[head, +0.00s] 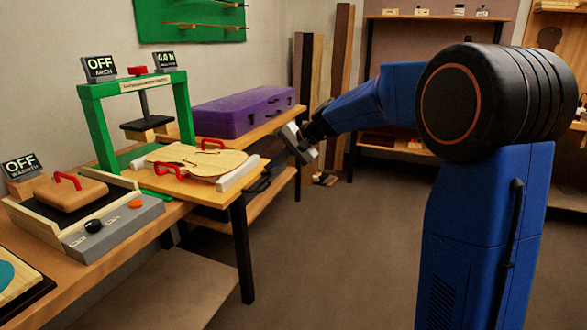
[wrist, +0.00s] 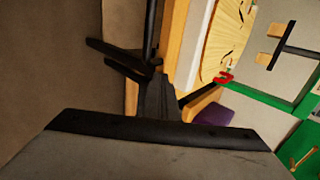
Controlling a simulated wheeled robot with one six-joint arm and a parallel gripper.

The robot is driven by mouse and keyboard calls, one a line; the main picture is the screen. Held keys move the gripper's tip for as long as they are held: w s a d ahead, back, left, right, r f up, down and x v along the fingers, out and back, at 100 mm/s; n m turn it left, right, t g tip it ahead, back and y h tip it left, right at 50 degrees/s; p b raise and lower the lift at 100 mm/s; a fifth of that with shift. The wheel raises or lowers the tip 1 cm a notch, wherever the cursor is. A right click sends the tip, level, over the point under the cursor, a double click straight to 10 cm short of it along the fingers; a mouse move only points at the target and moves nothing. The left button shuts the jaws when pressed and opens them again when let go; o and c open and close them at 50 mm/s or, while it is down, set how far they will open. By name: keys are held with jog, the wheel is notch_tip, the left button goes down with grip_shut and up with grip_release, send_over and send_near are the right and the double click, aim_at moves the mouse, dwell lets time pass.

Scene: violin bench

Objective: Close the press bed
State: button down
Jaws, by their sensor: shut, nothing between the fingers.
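The press is a green frame (head: 90,125) on the bench with a dark pressing plate (head: 146,124) hung in it. Its bed (head: 205,194) is a wooden board slid out from the frame towards the bench's front edge. A pale violin plate (head: 195,160) lies on the bed, between light blocks. In the wrist view the violin plate (wrist: 225,38) and one red handle (wrist: 224,77) show sideways. My gripper (head: 298,152) is shut and empty, right of the bed and apart from it.
A purple case (head: 242,110) stands on the bench behind the bed. A grey device (head: 110,228) with a knob and a red-handled block (head: 72,194) sits left of the press. Wooden boards (head: 308,75) lean at the back wall. The floor (head: 330,250) before the bench is clear.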

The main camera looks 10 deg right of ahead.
aim_at(229, 151)
jog(key=w+a, duration=0.3)
jog(key=a, duration=0.2)
jog(key=w+a, duration=0.4)
jog(key=a, duration=0.1)
jog(key=w+a, duration=0.4)
jog(key=a, duration=0.1)
jog(key=shift+w+a+f, duration=0.1)
jog(key=shift+a, duration=0.05)
jog(key=shift+w+a, duration=0.1)
jog(key=shift+a, duration=0.05)
